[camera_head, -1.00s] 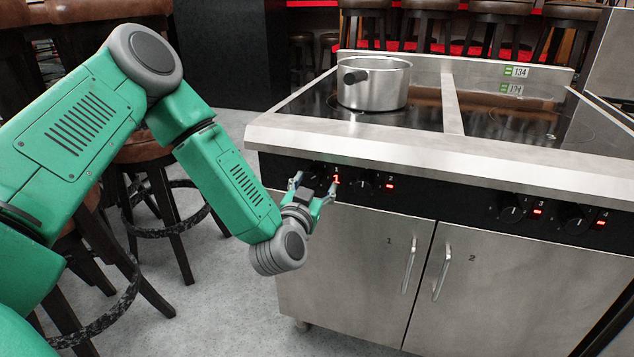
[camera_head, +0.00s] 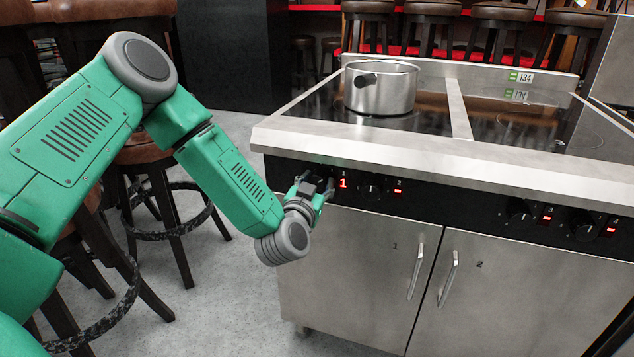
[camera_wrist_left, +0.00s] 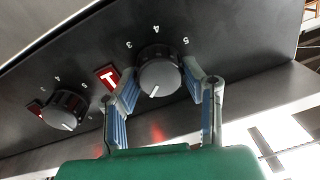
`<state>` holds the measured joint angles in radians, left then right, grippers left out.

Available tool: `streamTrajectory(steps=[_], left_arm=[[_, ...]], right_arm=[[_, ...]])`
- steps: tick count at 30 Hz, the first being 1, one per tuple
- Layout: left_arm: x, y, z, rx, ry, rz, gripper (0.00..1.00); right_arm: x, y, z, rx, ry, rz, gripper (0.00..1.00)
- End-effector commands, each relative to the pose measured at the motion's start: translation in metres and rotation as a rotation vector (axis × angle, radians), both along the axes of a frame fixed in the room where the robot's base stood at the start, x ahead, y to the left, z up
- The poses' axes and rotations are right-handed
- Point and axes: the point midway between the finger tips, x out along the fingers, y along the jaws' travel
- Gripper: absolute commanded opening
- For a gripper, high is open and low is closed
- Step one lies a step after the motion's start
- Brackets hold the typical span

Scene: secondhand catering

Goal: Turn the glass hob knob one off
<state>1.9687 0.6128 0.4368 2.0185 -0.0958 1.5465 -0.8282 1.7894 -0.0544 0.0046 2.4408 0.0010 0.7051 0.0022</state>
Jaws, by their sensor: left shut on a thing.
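Hob knob one (camera_wrist_left: 160,76) is a round grey knob with a white pointer line, on the black front panel. In the wrist view it sits between the two fingers of my left gripper (camera_wrist_left: 166,88), which is shut on it. The pointer slants to the lower left in that view. In the head view my left gripper (camera_head: 316,186) is at the left end of the panel and hides most of this knob. A red lit display (camera_head: 343,184) reading 1 is right beside it; it also shows in the wrist view (camera_wrist_left: 107,77). My right gripper is not in view.
Knob two (camera_head: 371,187) is close to the right of the gripper, and knobs three (camera_head: 519,212) and four (camera_head: 583,224) are farther right. A steel pot (camera_head: 381,90) stands on the glass hob top. The worktop edge (camera_head: 400,147) overhangs the panel.

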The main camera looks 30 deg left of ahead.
Motion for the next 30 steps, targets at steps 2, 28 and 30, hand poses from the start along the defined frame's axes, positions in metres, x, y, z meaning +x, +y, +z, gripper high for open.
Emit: streamTrajectory(steps=[2,28,30], left_arm=[[0.002,-0.001,0.001,-0.007,-0.005,-0.004,0.07],[0.002,0.004,0.001,-0.602,-0.144,0.004,0.08],[0.001,0.005,0.001,-0.652,-0.156,0.004,0.08]], right_arm=[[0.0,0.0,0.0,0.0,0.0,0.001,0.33],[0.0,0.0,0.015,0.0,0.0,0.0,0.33],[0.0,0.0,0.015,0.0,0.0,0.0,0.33]])
